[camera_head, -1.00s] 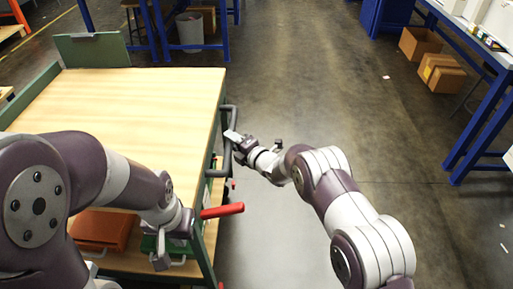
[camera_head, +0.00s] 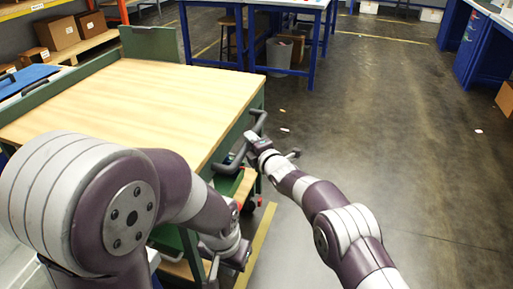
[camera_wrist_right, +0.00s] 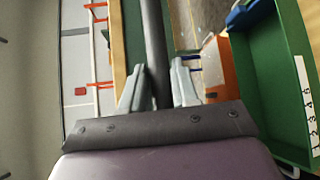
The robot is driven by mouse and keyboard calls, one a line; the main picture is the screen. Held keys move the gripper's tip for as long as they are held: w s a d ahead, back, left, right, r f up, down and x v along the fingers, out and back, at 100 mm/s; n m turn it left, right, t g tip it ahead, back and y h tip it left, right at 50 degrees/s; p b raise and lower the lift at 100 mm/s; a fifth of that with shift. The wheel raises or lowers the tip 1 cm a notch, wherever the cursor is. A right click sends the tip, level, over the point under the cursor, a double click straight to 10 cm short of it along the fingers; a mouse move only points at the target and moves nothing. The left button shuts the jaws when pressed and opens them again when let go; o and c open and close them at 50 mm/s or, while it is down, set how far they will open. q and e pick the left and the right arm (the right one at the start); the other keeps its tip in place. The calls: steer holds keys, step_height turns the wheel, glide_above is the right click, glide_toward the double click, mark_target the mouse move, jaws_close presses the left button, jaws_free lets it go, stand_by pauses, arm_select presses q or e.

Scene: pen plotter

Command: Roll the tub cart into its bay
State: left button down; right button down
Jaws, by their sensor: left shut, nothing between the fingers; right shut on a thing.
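The cart has a pale wooden top (camera_head: 150,100), a green frame and a dark bar handle (camera_head: 236,158) on its right side. My right gripper (camera_head: 252,141) is shut on that handle; the wrist view shows the dark bar (camera_wrist_right: 154,45) between its fingers (camera_wrist_right: 160,88). A green tub (camera_wrist_right: 262,85) with a numbered white strip shows beside the bar in the wrist view. My left gripper (camera_head: 213,268) is shut and empty, low beside the cart's near side. My left arm hides the cart's near corner and much of its lower part.
A yellow floor line (camera_head: 262,240) runs beside the cart's near right corner. Shelving with cardboard boxes (camera_head: 57,33) stands at the far left. Blue workbenches (camera_head: 250,60) and a grey bin (camera_head: 279,54) stand beyond the cart. The floor to the right is open.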

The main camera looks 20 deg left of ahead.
steer(key=shift+a, duration=0.2)
arm_select(q)
steer(key=shift+a+f, duration=0.1)
steer(key=shift+a, duration=0.1)
arm_select(e)
steer(key=shift+r, duration=0.1)
steer(key=shift+a, duration=0.1)
steer(key=c, duration=1.1)
jaws_free()
steer(key=shift+c, duration=0.2)
steer(key=shift+o, duration=1.1)
steer(key=shift+a, duration=0.25)
arm_select(q)
steer(key=shift+a, duration=0.2)
arm_select(e)
steer(key=shift+d, duration=0.15)
